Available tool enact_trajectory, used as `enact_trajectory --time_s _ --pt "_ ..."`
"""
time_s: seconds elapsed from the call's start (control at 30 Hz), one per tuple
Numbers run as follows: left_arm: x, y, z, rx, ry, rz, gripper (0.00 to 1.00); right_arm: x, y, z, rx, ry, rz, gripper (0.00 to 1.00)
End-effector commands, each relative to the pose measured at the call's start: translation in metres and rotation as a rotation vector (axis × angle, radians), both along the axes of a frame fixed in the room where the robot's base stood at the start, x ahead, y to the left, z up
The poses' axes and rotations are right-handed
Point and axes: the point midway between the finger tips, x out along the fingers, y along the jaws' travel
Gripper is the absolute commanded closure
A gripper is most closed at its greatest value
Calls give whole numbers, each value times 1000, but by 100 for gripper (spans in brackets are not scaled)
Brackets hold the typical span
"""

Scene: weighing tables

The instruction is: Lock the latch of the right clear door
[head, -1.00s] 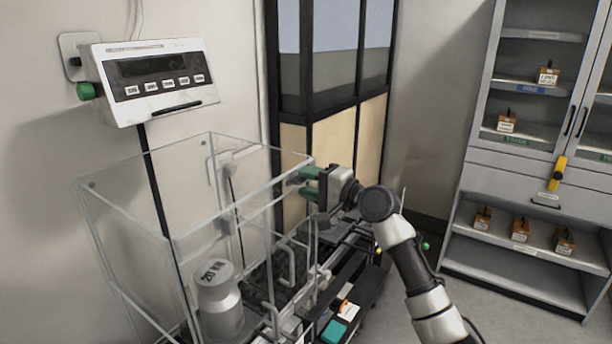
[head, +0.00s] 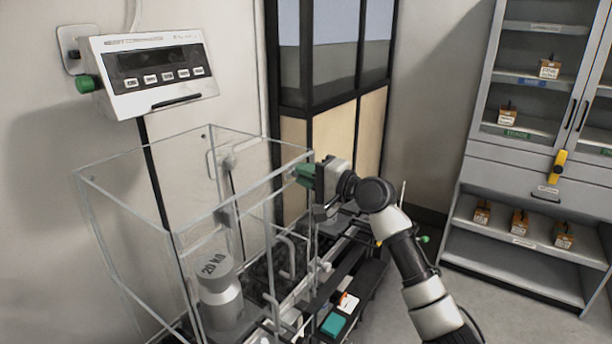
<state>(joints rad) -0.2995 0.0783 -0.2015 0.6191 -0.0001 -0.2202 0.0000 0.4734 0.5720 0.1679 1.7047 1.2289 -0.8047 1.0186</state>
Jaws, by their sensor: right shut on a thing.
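The clear weighing enclosure (head: 172,232) stands at the left centre, its edges pale and its walls see-through. The right clear door is on its right side, with a bent grey handle (head: 286,256). My right gripper (head: 304,175) comes in from the right at the top right corner of the enclosure. Its green fingers are shut at the upper edge of the door. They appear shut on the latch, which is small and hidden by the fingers. From this view I cannot tell whether the latch is turned. My left gripper is not in view.
A 20 kg weight (head: 218,295) stands inside the enclosure. A dark rack with a teal block (head: 333,325) is below my right arm. A grey cabinet (head: 505,155) stands far right.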

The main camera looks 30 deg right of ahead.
Motion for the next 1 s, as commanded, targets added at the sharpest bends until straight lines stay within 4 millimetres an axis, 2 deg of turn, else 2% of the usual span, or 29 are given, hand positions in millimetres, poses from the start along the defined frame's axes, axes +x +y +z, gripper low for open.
enact_trajectory --time_s 0.27,1.0 --pt "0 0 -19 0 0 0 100 0 0 -4 -146 -58 1 100" --pt "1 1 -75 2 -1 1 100 0 0 -5 -788 -322 3 100"
